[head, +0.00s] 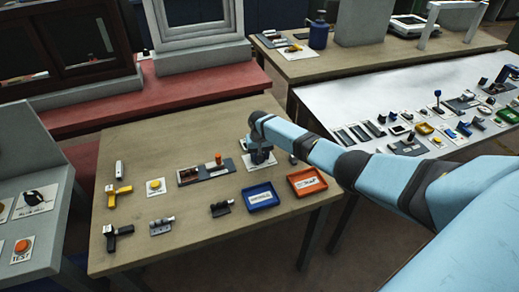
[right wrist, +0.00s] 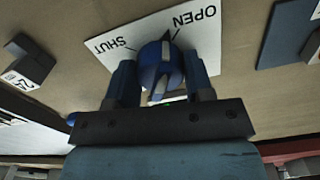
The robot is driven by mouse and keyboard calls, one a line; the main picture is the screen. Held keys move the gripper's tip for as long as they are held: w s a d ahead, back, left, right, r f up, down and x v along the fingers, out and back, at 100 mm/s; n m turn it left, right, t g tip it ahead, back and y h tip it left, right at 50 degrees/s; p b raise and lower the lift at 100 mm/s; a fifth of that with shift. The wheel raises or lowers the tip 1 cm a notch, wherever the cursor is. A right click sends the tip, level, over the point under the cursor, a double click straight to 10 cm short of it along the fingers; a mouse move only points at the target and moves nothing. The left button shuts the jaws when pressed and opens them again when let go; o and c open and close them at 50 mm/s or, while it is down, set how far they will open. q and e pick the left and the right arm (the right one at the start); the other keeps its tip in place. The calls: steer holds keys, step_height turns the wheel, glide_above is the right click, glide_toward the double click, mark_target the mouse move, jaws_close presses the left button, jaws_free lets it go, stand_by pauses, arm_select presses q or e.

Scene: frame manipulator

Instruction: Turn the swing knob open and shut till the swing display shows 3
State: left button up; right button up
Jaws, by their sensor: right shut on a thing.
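The swing knob (right wrist: 160,62) is blue and round with a pale ridge, on a white plate (right wrist: 118,45) marked OPEN and SHUT. My right gripper (right wrist: 160,88) is shut on the knob from above, one finger on each side. The ridge lies between the two marks in the right wrist view; I cannot tell exactly where it points. In the head view my right gripper (head: 261,156) is over the wooden table and hides the knob. I cannot make out a swing display reading. My left gripper is out of view.
A dark labelled block (right wrist: 30,60) stands beside the knob plate.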

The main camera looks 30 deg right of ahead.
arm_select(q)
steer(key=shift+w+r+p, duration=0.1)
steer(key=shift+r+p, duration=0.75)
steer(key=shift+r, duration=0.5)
arm_select(e)
steer(key=shift+m, duration=1.3)
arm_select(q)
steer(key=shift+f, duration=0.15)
arm_select(e)
steer(key=o, duration=0.9)
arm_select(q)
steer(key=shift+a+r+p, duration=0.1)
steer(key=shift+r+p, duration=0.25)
arm_select(e)
step_height(320, 180, up, 14)
steer(key=shift+f, duration=0.1)
